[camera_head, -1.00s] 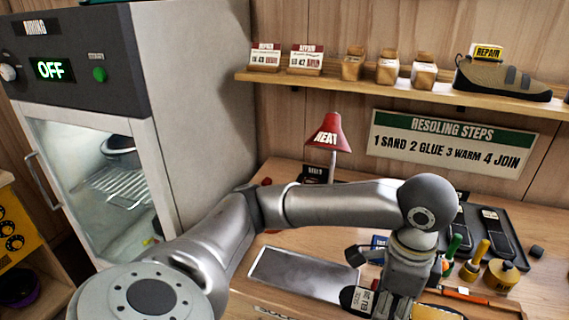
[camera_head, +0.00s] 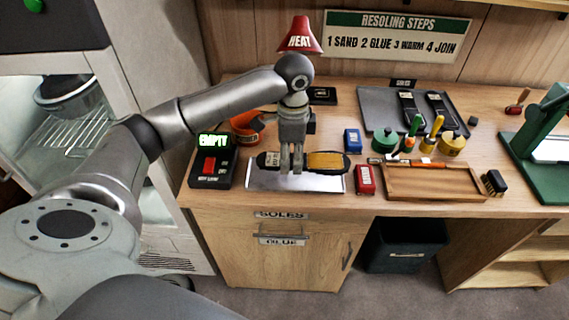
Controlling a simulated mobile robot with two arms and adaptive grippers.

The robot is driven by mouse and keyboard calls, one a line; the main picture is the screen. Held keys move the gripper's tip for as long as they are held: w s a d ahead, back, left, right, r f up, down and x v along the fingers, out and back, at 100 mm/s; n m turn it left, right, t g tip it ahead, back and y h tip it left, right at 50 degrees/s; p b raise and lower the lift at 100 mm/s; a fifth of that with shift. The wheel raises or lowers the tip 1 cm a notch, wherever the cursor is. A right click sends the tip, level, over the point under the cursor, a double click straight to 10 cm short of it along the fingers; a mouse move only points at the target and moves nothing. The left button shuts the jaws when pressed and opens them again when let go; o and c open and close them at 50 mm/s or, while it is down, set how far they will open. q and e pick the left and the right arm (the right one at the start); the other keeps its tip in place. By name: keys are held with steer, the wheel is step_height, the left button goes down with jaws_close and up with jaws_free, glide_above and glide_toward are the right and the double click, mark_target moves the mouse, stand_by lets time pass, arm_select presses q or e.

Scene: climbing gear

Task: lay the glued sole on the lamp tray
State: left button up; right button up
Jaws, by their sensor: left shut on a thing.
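The sole (camera_head: 327,161) is long and dark, with a white label at its left end and a shiny amber coating over its right part. My left gripper (camera_head: 291,172) points down and is shut on the sole near its middle. The sole lies crosswise over the far part of the lamp tray (camera_head: 296,183), a flat silvery plate on the bench. I cannot tell whether the sole touches the tray or hangs just above it. The red heat lamp (camera_head: 300,38) stands behind my arm. My right gripper is not in view.
A switch box (camera_head: 211,167) reading "EMPTY" stands left of the tray. A red block (camera_head: 364,180) sits close to its right, and a blue box (camera_head: 353,140) behind that. A wooden tray (camera_head: 436,187), glue pots and a dark tray (camera_head: 376,99) with more soles fill the right.

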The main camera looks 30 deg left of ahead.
arm_select(q)
steer(key=a+f, duration=0.1)
steer(key=w+f, duration=0.1)
steer(key=f, duration=0.1)
steer(key=a+f, duration=0.1)
steer(key=shift+w+a+f+p, duration=0.15)
steer(key=shift+w+a+p, duration=0.15)
steer(key=shift+w+a, duration=0.05)
steer(key=shift+w+a+f, duration=0.3)
steer(key=shift+f, duration=0.2)
step_height(320, 180, down, 2)
steer(key=shift+a+f+p, duration=0.1)
steer(key=shift+p, duration=0.5)
steer(key=shift+f, duration=0.55)
steer(key=o, duration=1.2)
steer(key=shift+f, duration=0.1)
steer(key=shift+c, duration=0.2)
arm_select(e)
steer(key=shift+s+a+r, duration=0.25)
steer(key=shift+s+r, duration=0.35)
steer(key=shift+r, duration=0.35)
arm_select(q)
step_height(320, 180, up, 12)
steer(key=b, duration=0.2)
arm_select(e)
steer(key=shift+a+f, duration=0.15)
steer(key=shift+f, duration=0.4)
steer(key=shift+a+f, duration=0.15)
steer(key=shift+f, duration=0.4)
